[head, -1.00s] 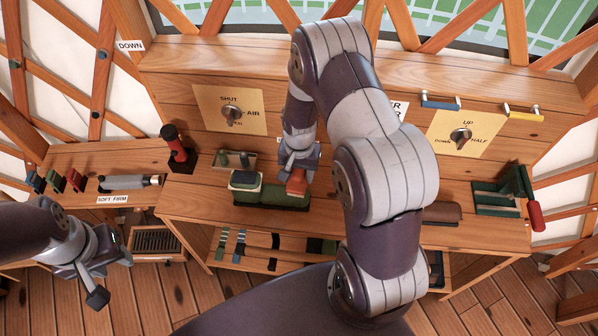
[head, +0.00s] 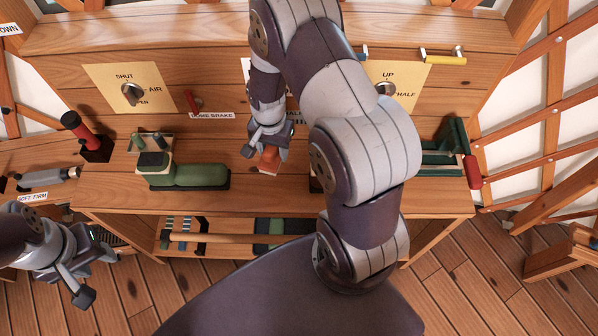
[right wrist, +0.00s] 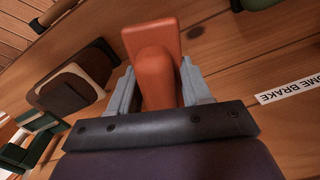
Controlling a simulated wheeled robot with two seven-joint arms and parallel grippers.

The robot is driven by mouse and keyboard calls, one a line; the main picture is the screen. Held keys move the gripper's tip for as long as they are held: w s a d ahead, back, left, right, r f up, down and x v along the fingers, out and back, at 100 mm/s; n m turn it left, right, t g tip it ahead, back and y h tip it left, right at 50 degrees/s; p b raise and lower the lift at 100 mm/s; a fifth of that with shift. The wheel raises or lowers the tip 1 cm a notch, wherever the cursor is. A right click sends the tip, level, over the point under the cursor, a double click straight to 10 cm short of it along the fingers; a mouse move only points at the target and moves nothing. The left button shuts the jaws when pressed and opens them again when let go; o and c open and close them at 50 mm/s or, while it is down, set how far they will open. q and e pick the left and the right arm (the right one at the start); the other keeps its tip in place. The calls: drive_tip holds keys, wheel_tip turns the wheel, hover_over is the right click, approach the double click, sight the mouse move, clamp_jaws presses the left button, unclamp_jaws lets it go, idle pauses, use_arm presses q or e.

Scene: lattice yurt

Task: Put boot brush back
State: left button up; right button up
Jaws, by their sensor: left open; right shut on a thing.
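The boot brush, seen as an orange-red block with a rounded grip (head: 268,160), is in my right gripper (head: 268,146). In the right wrist view the jaws (right wrist: 155,90) are shut on the grip of the brush (right wrist: 152,50), and its flat block shows beyond them. Any bristles are hidden. The brush is over the bench top, right of the green padded piece (head: 200,174); I cannot tell whether it touches the wood. My left gripper (head: 97,274) is open and empty, low at the left, in front of the bench.
A brown padded piece (right wrist: 75,85) shows in the right wrist view; my right arm mostly hides it in the head view. The bench's front strip (head: 190,203) is clear.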

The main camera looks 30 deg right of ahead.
drive_tip(key=f, duration=1)
drive_tip(key=shift+a, duration=0.3)
drive_tip(key=shift+w+a+r, duration=0.1)
drive_tip(key=shift+a, duration=0.05)
drive_tip(key=shift+f, duration=0.25)
drive_tip(key=o, duration=1.1)
drive_tip(key=shift+r, duration=0.1)
